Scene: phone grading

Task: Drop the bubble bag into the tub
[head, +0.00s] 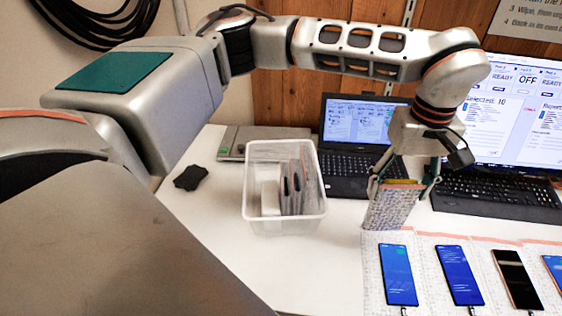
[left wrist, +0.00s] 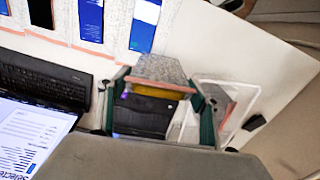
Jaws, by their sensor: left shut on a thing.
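The bubble bag (head: 391,206) is a grey, speckled flat pouch with an orange-brown top edge. My left gripper (head: 402,184) is shut on its top edge and holds it upright, to the right of the tub. The bag also shows between the fingers in the left wrist view (left wrist: 158,69). The tub (head: 284,228) is a clear white plastic box holding several grey bags and a white item. It also shows in the left wrist view (left wrist: 252,92), partly hidden behind the finger and bag. My right gripper is in neither view.
Several phones, including one with a blue screen (head: 398,274), lie on bubble bags along the front right. A laptop (head: 362,150) stands behind the tub, and a keyboard (head: 495,196) lies right of the gripper. A black object (head: 190,177) lies left of the tub.

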